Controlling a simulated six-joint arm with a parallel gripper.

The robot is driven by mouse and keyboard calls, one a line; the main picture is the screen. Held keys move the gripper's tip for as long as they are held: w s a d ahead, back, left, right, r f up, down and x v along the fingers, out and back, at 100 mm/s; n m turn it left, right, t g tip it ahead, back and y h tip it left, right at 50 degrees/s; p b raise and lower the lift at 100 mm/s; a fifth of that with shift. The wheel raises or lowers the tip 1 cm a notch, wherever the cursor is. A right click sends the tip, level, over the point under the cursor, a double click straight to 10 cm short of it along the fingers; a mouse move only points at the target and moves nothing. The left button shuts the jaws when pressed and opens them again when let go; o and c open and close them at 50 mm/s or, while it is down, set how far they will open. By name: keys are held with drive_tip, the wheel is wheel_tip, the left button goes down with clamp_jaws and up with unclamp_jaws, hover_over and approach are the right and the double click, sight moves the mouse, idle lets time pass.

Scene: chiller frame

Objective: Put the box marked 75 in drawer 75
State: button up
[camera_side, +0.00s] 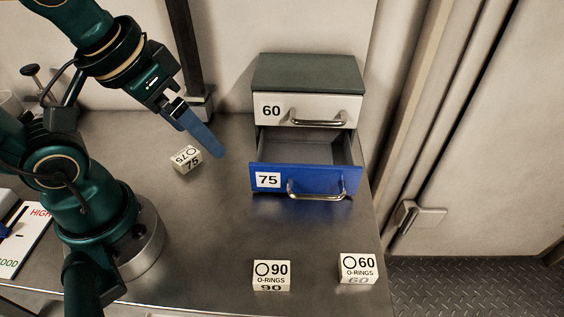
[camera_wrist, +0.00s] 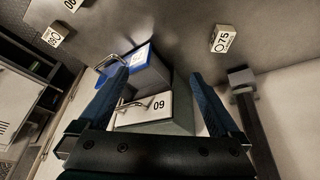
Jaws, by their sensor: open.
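The box marked 75 (camera_side: 187,159) is a small white box on the steel table, left of the drawer cabinet. It also shows in the wrist view (camera_wrist: 223,39), apart from my gripper. Drawer 75 (camera_side: 306,181) has a blue front with a metal handle and is pulled open; the part of its inside that shows looks empty. In the wrist view the blue drawer (camera_wrist: 140,57) appears between my fingers. My gripper (camera_side: 208,147) is open and empty, in the air above the table near the box. In the wrist view its two blue fingers (camera_wrist: 168,78) are spread wide.
Drawer 60 (camera_side: 300,110) is shut above drawer 75. Boxes marked 90 (camera_side: 271,275) and 60 (camera_side: 358,268) stand near the table's front edge. A dark post (camera_side: 188,60) stands behind the box marked 75. The table between that box and the front boxes is clear.

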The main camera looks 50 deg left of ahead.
drive_tip(key=shift+r+m+t, duration=0.2)
drive_tip(key=shift+m+t, duration=0.2)
drive_tip(key=shift+c, duration=0.3)
drive_tip(key=shift+r, duration=0.1)
drive_tip(key=shift+c, duration=1.2)
drive_tip(key=shift+d+m, duration=0.1)
drive_tip(key=shift+m, duration=0.2)
drive_tip(key=n+g, duration=0.2)
drive_tip(key=g, duration=0.3)
hover_over(185, 155)
drive_tip(key=f, duration=0.9)
drive_tip(key=shift+w+d+f, duration=0.15)
drive_tip(key=shift+w+f, duration=0.1)
drive_tip(key=shift+s+a+f, duration=0.2)
drive_tip(key=shift+s+f, duration=0.1)
drive_tip(key=shift+f, duration=2.45)
